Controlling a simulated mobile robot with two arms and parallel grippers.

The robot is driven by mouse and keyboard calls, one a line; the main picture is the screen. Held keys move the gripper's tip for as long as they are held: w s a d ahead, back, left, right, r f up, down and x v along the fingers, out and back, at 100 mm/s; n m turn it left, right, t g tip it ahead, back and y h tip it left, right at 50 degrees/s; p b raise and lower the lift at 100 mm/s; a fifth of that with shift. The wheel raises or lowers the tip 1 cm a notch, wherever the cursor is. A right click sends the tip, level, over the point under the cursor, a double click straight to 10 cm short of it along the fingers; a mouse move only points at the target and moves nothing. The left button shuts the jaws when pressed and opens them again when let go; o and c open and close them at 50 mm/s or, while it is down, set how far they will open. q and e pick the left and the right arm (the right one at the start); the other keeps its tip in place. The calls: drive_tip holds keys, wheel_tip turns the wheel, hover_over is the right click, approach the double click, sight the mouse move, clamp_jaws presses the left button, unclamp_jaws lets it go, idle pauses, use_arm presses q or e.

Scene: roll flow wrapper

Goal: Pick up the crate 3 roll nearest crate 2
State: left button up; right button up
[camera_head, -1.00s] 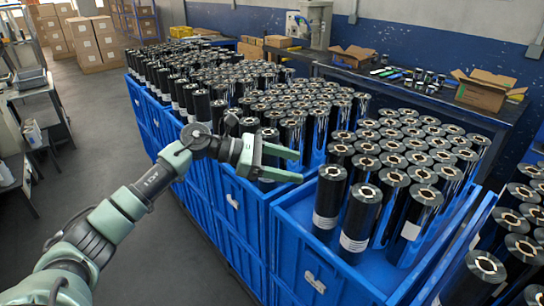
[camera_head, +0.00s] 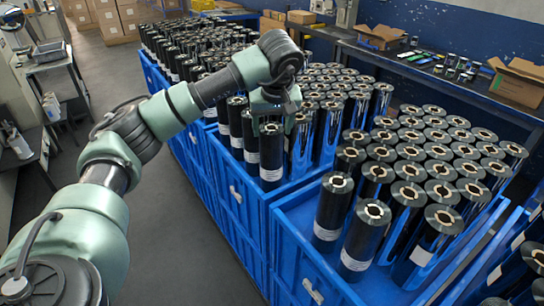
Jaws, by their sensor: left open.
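My left gripper (camera_head: 273,118) is open and points down over the middle crate (camera_head: 234,192). Its fingers are at the top of a dark roll (camera_head: 271,158) with a white label near its base, at that crate's front corner. I cannot tell whether they touch it. The roll stands upright among several like it, and the gripper partly hides its top. In the front right crate (camera_head: 296,268), upright dark rolls with pale cores stand in rows, with one (camera_head: 332,210) near its left wall. No crate numbers are readable. My right gripper is not in view.
Another roll-filled crate (camera_head: 154,76) stands farther back, and more rolls (camera_head: 535,256) are at the right edge. A dark bench (camera_head: 420,76) with open cardboard boxes (camera_head: 517,82) runs behind. The grey floor (camera_head: 190,240) on the left is clear.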

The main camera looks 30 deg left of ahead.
sight(271, 160)
use_arm(q)
drive_tip(key=shift+x, duration=0.85)
drive_tip(key=shift+w+a+f+p, duration=0.1)
drive_tip(key=shift+f+p, duration=0.1)
drive_tip(key=shift+p, duration=0.2)
drive_tip(key=p+x, duration=0.2)
drive_tip(key=x, duration=0.2)
drive_tip(key=shift+f, duration=0.4)
clamp_jaws()
drive_tip(key=shift+w+r, duration=0.1)
drive_tip(key=shift+r, duration=0.05)
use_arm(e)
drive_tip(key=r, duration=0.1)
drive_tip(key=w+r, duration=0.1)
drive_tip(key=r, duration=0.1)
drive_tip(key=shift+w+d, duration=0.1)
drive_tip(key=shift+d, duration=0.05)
